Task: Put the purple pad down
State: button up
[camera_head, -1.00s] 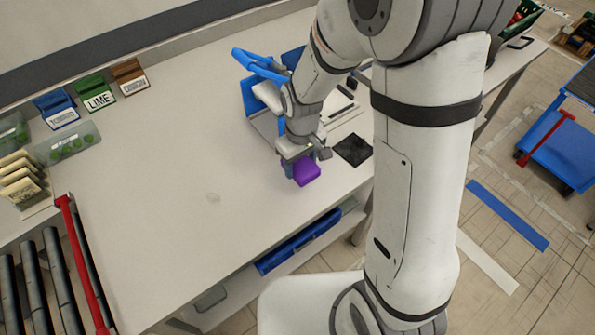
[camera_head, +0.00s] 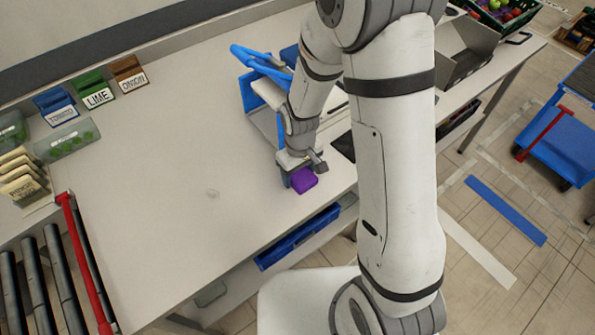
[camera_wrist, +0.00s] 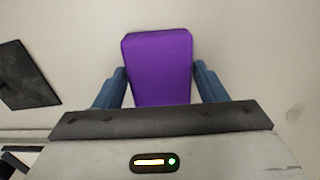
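The purple pad (camera_head: 303,180) is at the front edge area of the white table, at or just above its top; I cannot tell if it touches. It fills the middle of the wrist view (camera_wrist: 160,70). My gripper (camera_head: 301,174) is directly over the pad and points down. In the wrist view, blue-grey fingers stand on both sides of the pad, and their tips meet its left and right edges. My gripper looks shut on it. The pad's near end is hidden by my gripper's body.
A blue-sided holder (camera_head: 262,105) stands just behind my gripper. A black flat square (camera_wrist: 24,77) lies nearby. Tomato, lime and onion label bins (camera_head: 97,94) stand at the back left. Rollers and a red bar (camera_head: 84,260) are at the left. The table's middle is clear.

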aim_at(300, 174)
jog(key=shift+o, duration=1.3)
notch_tip(300, 174, up, 12)
jog(key=r, duration=0.1)
jog(key=s+d+r+m+t, duration=0.3)
jog(key=s+d+r+m, duration=0.3)
jog(key=s+d+r, duration=0.5)
jog(key=shift+s+d+r+m+b, duration=0.2)
jog(key=shift+s+d+m+b, duration=0.2)
jog(key=shift+s, duration=0.55)
jog(key=shift+o, duration=0.2)
jog(key=shift+w, duration=0.1)
